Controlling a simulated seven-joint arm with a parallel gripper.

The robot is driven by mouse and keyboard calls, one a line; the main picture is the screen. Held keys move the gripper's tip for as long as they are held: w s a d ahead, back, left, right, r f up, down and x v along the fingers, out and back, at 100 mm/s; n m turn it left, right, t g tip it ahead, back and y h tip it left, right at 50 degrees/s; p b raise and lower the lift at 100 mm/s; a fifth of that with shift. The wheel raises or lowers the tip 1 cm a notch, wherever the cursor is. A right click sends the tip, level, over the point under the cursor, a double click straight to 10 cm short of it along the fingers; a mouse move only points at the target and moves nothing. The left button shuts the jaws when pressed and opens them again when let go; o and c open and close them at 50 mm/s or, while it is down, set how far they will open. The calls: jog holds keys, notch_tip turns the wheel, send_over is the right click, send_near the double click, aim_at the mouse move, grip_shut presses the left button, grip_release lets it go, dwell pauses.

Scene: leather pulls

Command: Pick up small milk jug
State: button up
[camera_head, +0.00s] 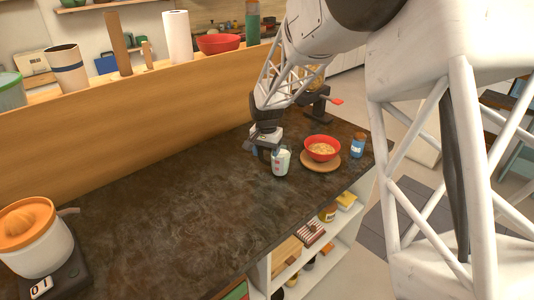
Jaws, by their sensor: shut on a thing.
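The small milk jug (281,162) is white with a small red mark on its side. It stands upright at the dark countertop's front part, left of a red bowl. My gripper (268,146) is at the jug's upper left, shut on it. The fingers are small and partly hidden by the jug and the wrist. I cannot tell whether the jug's base touches the counter.
A red bowl of food (322,148) sits on a round wooden board (320,164) close to the jug's right. A blue and brown jar (357,147) stands farther right. An orange-topped juicer (34,236) is at lower left. The counter's middle (160,200) is clear.

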jog(key=shift+r, duration=0.25)
jog(key=shift+r, duration=1.5)
jog(key=s+d+r, duration=0.1)
jog(key=s+d, duration=0.3)
jog(key=s, duration=1.1)
jog(key=shift+d+r, duration=0.2)
jog(key=shift+s, duration=0.2)
jog(key=shift+w, duration=0.15)
dwell(0.4)
jog(key=w+a, duration=0.1)
jog(key=w, duration=2.5)
jog(key=shift+w+r, duration=0.15)
jog(key=shift+w, duration=0.05)
jog(key=shift+s+d, duration=0.1)
jog(key=shift+s+d+r+t+y, duration=0.25)
jog(key=shift+d+y, duration=0.2)
jog(key=shift+y, duration=0.4)
jog(key=shift+s+d+r+t+y, duration=0.1)
jog(key=shift+d+r+t+y, duration=0.3)
jog(key=shift+y, duration=0.45)
